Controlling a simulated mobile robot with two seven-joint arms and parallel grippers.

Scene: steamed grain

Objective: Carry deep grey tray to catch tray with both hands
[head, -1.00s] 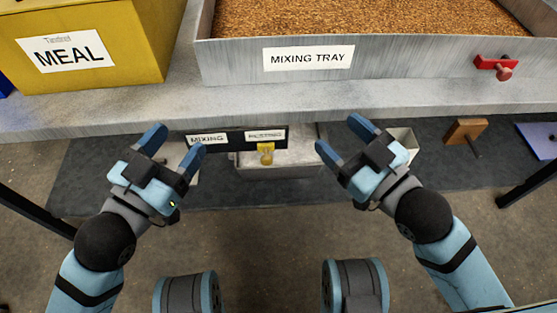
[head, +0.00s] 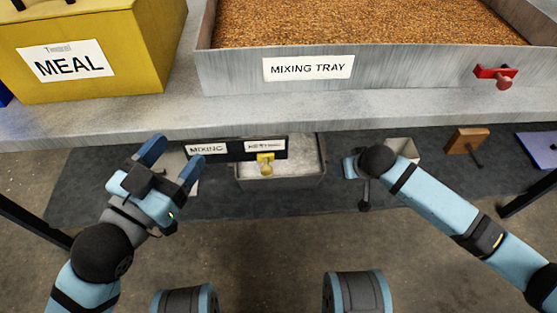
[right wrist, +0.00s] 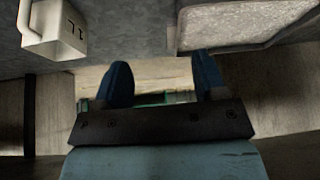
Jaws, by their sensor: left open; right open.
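A grey metal tray (head: 281,184), probably the deep grey tray, sits on the dark lower shelf, partly hidden by the sign board. The grey, rimmed shape (right wrist: 240,22) at the top right of the right wrist view looks like the same tray. My left gripper (head: 171,161) is open and empty, left of the tray and apart from it. My right gripper (right wrist: 162,72) is open in the right wrist view, with nothing between its fingers. I cannot identify a catch tray.
The worktop edge overhangs the shelf. On it stand the mixing tray (head: 400,70) full of grain and a yellow MEAL box (head: 130,75). A sign board (head: 236,149) hangs below. A white measuring cup (right wrist: 55,30) and a wooden block (head: 465,140) are right of the grey tray.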

